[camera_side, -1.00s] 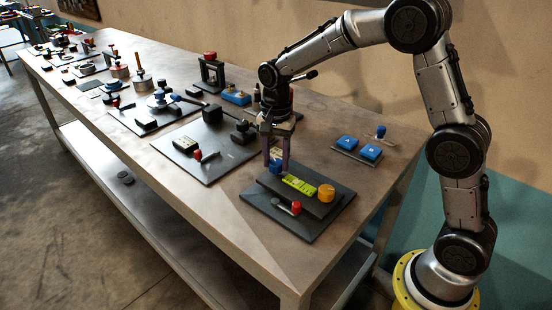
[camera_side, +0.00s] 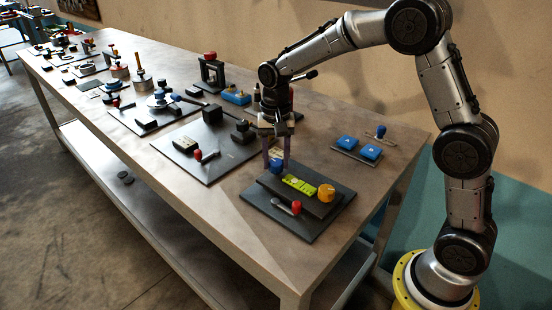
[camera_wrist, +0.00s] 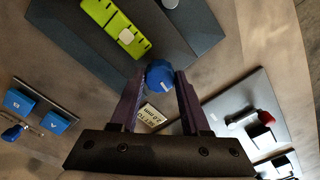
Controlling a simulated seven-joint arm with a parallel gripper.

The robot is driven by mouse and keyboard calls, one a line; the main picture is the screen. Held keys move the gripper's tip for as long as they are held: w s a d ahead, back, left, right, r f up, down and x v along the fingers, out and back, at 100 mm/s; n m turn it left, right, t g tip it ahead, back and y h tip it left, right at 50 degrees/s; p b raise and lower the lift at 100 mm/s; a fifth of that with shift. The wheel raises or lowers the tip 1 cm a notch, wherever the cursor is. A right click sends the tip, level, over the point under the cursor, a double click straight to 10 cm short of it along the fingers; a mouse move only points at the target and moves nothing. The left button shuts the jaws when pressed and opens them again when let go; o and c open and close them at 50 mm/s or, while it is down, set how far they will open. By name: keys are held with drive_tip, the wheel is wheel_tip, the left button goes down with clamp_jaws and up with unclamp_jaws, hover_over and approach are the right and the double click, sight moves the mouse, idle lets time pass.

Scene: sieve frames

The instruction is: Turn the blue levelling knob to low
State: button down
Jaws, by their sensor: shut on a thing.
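The blue levelling knob (camera_wrist: 160,76) sits between my gripper's two purple fingertips in the wrist view, with a small white mark on its top. In the side view the blue knob (camera_side: 276,165) stands at the left end of a dark block. My gripper (camera_side: 276,160) points down over it and is shut on it. A label plate (camera_wrist: 152,115) shows beside the knob, partly behind the fingers; its words are too small to read. The yellow-green level strip (camera_side: 299,185) lies along the block, with a pale spot on it in the wrist view (camera_wrist: 126,36).
A yellow-orange knob (camera_side: 326,193) stands at the block's right end. A red-tipped lever (camera_side: 296,207) lies in front on the dark base plate (camera_side: 309,232). Two blue buttons (camera_side: 370,152) are at the right. Another plate with a red-handled lever (camera_side: 207,156) is at the left.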

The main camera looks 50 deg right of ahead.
drive_tip(key=n, duration=0.4)
drive_tip(key=shift+n, duration=0.3)
drive_tip(key=n, duration=0.5)
drive_tip(key=shift+r+n, duration=0.1)
drive_tip(key=shift+n, duration=0.2)
drive_tip(key=n, duration=0.9)
drive_tip(key=shift+n, duration=0.3)
drive_tip(key=shift+c, duration=1.9)
unclamp_jaws()
